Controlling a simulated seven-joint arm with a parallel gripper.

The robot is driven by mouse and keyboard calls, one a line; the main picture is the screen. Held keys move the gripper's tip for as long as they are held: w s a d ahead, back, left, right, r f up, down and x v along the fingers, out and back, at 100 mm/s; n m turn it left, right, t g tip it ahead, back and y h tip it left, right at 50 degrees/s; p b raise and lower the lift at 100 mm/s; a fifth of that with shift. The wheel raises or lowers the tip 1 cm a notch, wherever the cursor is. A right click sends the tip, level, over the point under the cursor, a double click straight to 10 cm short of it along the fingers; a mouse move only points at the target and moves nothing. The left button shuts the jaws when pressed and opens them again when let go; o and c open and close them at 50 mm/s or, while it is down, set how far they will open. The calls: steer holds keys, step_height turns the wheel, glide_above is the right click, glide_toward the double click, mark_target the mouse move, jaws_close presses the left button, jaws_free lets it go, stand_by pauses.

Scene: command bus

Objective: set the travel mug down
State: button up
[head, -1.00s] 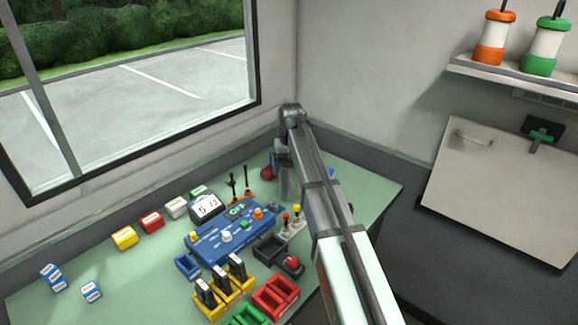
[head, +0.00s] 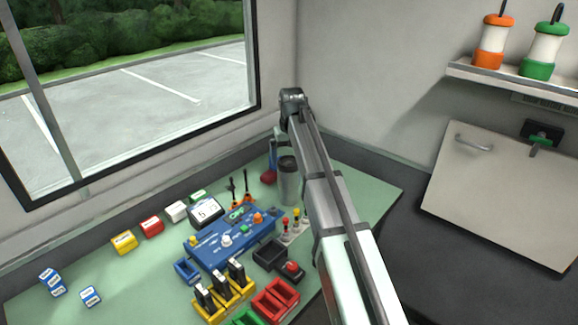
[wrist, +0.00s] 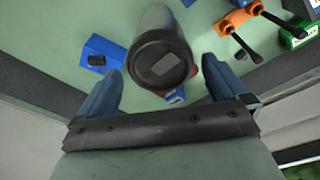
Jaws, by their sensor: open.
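The travel mug (head: 289,182) is a grey cylinder with a dark lid. It stands upright on the green desk (head: 110,275) near the back right, just left of my arm in the head view. In the wrist view the mug (wrist: 158,64) shows its round lid between and ahead of my fingertips. My gripper (wrist: 161,67) is open, with one blue-grey finger on each side and a gap to the mug. In the head view my gripper is mostly hidden behind my arm.
A blue control box (head: 226,240) with knobs stands left of the mug. Two orange-based levers (head: 247,186) are close to the mug's left. A small joystick panel (head: 292,228) is in front of it. Yellow, red and green trays fill the front. The desk's left side is mostly free.

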steer(key=shift+s+r, duration=0.2)
steer(key=shift+r, duration=1.25)
steer(key=shift+s+r, duration=0.15)
steer(key=shift+r, duration=1.25)
steer(key=shift+d, duration=0.1)
